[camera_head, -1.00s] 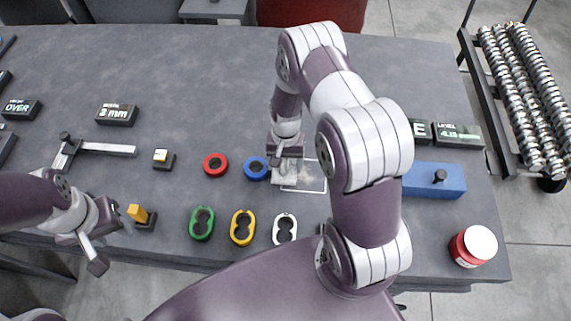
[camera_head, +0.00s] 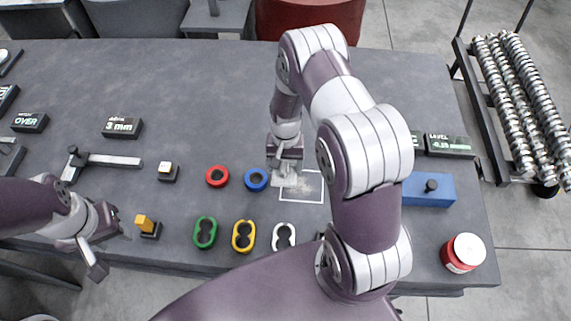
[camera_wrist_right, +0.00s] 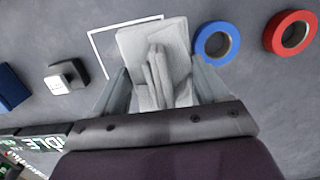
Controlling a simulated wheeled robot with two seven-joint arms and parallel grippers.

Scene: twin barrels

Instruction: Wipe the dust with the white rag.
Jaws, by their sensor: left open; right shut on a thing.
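The white rag (camera_head: 286,181) is pinched in my right gripper (camera_head: 285,160), low at the left part of a white square outline (camera_head: 307,203) on the grey table. In the right wrist view the folded rag (camera_wrist_right: 150,45) sits between the fingers of the right gripper (camera_wrist_right: 160,80) and covers part of the outline. Faint pale dust (camera_head: 312,187) shows inside the outline, right of the rag; what lies under the rag is hidden. My left gripper (camera_head: 106,243) is open and empty at the front left, left of an orange block on a black base (camera_head: 150,229).
A blue ring (camera_head: 247,180) and a red ring (camera_head: 208,177) lie left of the rag. The table's back middle is clear.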

